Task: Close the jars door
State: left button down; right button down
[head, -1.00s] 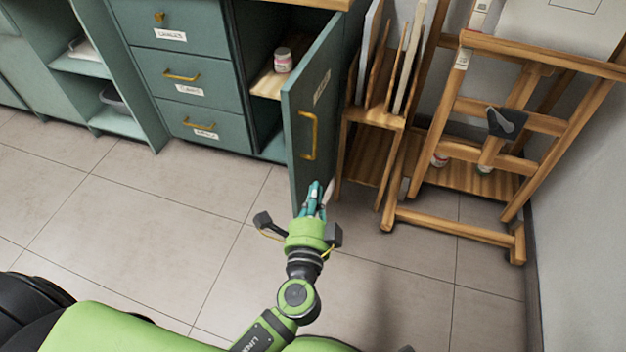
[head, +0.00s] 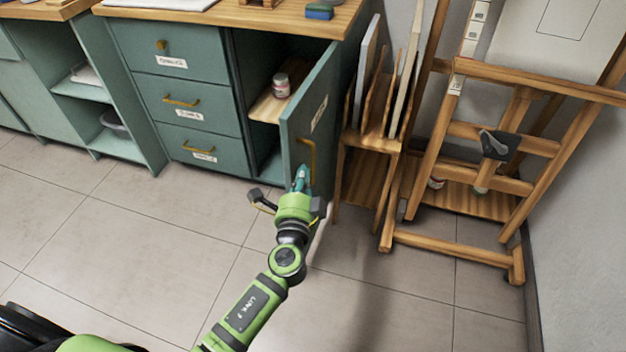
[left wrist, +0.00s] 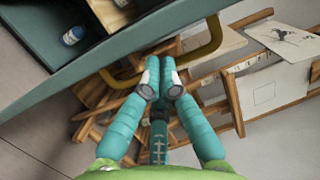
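The jars door (head: 312,130) is a teal cabinet door standing ajar, swung out to the right with a gold bar handle (head: 313,158) and a white label on its outer face. My left gripper (head: 303,172) is at the lower part of the handle. In the left wrist view its teal fingertips (left wrist: 160,66) are together and cover part of the handle (left wrist: 213,40). I cannot see the bar pinched between them. A small jar (head: 281,86) with a pale lid stands on the shelf inside the cabinet. My right gripper is out of view.
Teal drawers (head: 185,100) stand left of the opening. A wooden rack (head: 372,140) with boards stands close to the right of the door, and a wooden easel (head: 440,245) beyond it. The tiled floor (head: 130,220) in front is clear.

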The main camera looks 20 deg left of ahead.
pick_arm(q)
jog(key=shift+a, duration=0.25)
